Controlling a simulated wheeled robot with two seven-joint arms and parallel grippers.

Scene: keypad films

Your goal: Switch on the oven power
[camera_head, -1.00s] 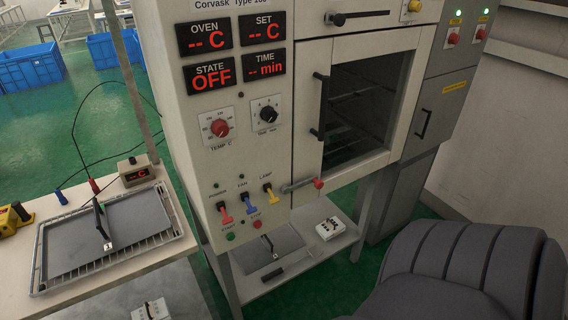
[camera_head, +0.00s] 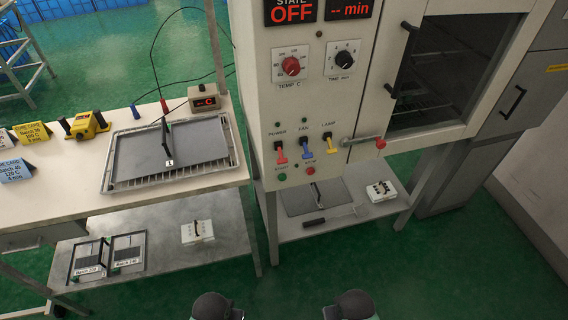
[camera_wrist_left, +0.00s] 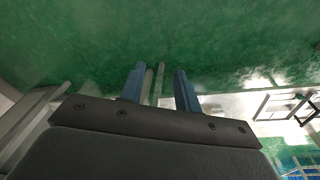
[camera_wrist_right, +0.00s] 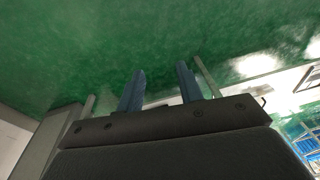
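The oven (camera_head: 262,90) stands at the centre right. The red POWER switch (camera_head: 281,153) is on the lower left of its front panel, with its lever hanging down. The small lamp (camera_head: 278,139) above it looks dark. The state display (camera_head: 292,13) reads OFF. In the left wrist view my left gripper (camera_wrist_left: 158,80) is open and empty, with the green floor beyond its fingers. In the right wrist view my right gripper (camera_wrist_right: 161,80) is also open and empty. Both are apart from the panel. The head view shows only dark rounded parts of my arms at its bottom edge.
Beside POWER are the blue FAN switch (camera_head: 306,149) and yellow LAMP switch (camera_head: 330,145). Below are a green START button (camera_head: 282,178) and a red STOP button (camera_head: 311,171). A table with a tray (camera_head: 196,187) stands left.

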